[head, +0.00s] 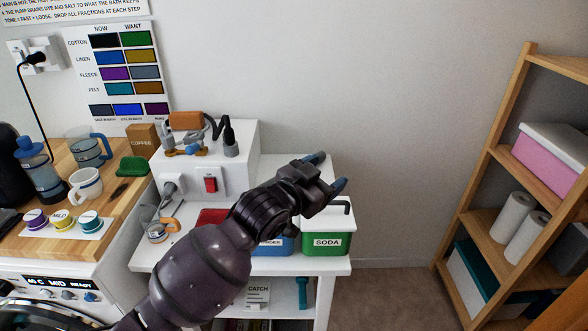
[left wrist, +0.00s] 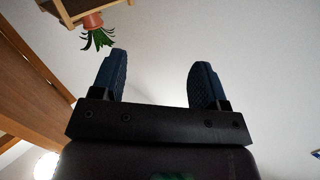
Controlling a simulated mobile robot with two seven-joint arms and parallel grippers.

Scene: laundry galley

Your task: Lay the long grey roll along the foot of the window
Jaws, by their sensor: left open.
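Neither the long grey roll nor the window shows in either view. My left gripper (head: 329,172) is over the white stand, above the green SODA tub, with its fingers apart and nothing between them. In the left wrist view its two blue fingertips (left wrist: 158,75) stand wide apart against a blank pale surface. My right gripper is not in view.
The white stand (head: 340,267) holds a green SODA tub (head: 328,243) and a white box with a red switch (head: 211,184). A wooden shelf (head: 477,215) with white rolls (head: 513,216) stands at right. Carpet (head: 390,298) between them is clear.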

